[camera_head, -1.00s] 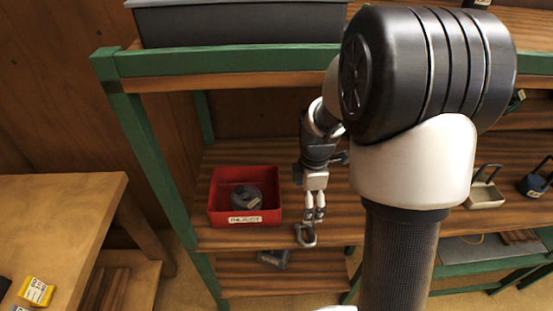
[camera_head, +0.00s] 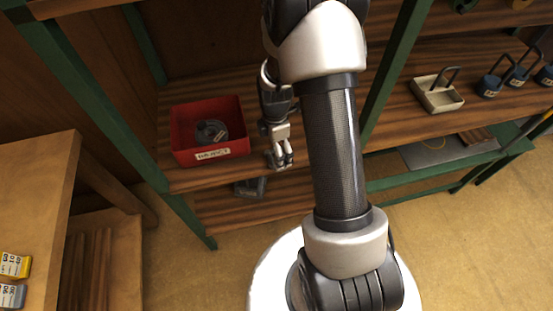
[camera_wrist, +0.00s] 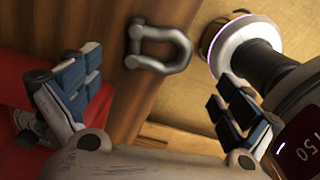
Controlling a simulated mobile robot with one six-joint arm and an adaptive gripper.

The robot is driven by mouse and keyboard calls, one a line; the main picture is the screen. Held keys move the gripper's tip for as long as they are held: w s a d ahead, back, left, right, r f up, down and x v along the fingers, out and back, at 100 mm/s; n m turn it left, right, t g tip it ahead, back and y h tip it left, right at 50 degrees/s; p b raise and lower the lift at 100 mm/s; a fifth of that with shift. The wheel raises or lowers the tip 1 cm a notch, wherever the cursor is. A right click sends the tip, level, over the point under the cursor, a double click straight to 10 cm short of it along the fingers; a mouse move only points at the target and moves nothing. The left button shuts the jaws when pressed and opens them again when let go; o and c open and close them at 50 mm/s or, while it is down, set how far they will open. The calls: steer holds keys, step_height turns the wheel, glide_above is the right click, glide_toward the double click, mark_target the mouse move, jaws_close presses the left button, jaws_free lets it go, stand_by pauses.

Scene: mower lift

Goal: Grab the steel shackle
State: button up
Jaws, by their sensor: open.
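The steel shackle (camera_wrist: 160,46) shows in the wrist view as a grey U-shaped piece with its pin at the left. It lies at the edge of a wooden shelf board (camera_wrist: 112,30), its bow reaching out past the edge. My gripper (camera_wrist: 155,82) is open and empty, its two fingers apart. The shackle appears beyond the fingertips, between their lines, and is not visibly touched. In the head view my gripper (camera_head: 282,160) points down at the front edge of the shelf, right of the red bin. I cannot pick out the shackle clearly there.
A red bin (camera_head: 179,150) with a grey round item (camera_head: 211,132) stands left of my gripper. A dark item (camera_head: 250,187) lies on the lower shelf. A green post (camera_head: 392,85) rises to the right. A wooden table (camera_head: 40,190) stands at the left.

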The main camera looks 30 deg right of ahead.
mark_target(268, 153)
steer(key=f, duration=0.1)
steer(key=f+b, duration=0.1)
steer(key=f, duration=0.1)
steer(key=f+b, duration=0.1)
steer(key=f, duration=0.1)
steer(key=shift+w+d+f, duration=0.1)
steer(key=shift+d+f, duration=0.05)
steer(key=shift+d, duration=0.25)
steer(key=shift+c, duration=0.3)
steer(key=c, duration=1.3)
